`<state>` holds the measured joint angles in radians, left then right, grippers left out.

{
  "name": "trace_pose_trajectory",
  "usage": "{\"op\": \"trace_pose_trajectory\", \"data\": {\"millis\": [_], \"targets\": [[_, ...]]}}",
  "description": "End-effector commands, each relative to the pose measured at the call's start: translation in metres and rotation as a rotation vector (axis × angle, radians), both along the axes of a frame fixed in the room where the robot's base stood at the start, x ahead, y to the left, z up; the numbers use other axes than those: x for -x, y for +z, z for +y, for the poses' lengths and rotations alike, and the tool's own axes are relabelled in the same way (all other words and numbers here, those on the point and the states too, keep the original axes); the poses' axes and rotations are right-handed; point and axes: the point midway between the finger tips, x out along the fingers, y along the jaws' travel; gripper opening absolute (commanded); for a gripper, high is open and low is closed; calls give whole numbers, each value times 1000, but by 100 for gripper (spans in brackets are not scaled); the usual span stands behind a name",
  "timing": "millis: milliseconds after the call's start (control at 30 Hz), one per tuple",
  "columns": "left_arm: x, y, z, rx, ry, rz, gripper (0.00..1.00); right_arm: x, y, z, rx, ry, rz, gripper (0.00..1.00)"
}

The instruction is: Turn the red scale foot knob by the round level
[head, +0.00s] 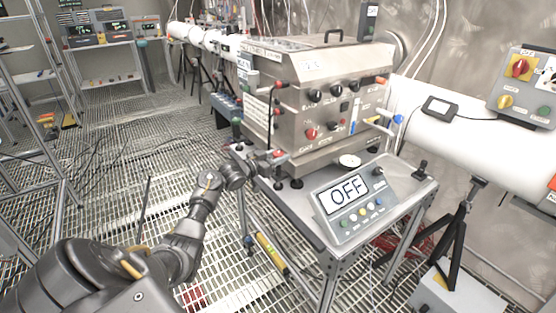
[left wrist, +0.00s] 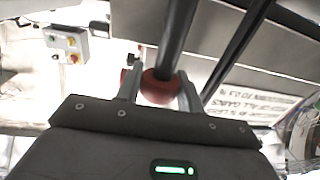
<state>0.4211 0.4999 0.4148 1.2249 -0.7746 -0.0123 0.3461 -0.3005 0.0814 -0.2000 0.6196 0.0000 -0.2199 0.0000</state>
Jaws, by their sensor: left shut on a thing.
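My left gripper (head: 268,160) reaches the left edge of the steel cart top, beside the lower left corner of the big metal box. In the left wrist view its two fingers (left wrist: 160,92) close around the red knob (left wrist: 158,86), with a dark rod rising from it. In the head view the knob is small and mostly hidden by the gripper. A small round white disc (head: 349,160), perhaps the round level, lies on the cart top to the right; its bubble is too small to read. My right gripper is out of view.
A grey display unit (head: 349,198) reading OFF sits at the cart's front. The metal box (head: 322,100) with knobs fills the cart's back. A yellow spirit level (head: 271,253) leans below the cart (head: 300,205). A white pipe (head: 460,130) runs behind on the right. Grated floor (head: 120,165) lies left.

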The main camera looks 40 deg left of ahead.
Motion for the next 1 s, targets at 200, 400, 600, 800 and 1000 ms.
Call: {"op": "trace_pose_trajectory", "data": {"millis": [200, 400, 600, 800, 1000], "targets": [[0, -2, 2, -3, -130, -2, 15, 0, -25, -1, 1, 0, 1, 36], [0, 1, 1, 2, -145, 0, 15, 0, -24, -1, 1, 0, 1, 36], [1, 1, 1, 2, -143, 0, 45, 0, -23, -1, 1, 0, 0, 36], [1, 0, 1, 2, -142, 0, 59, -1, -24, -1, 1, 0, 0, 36], [2, 0, 2, 1, -142, 0, 59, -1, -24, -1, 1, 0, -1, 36]]}}
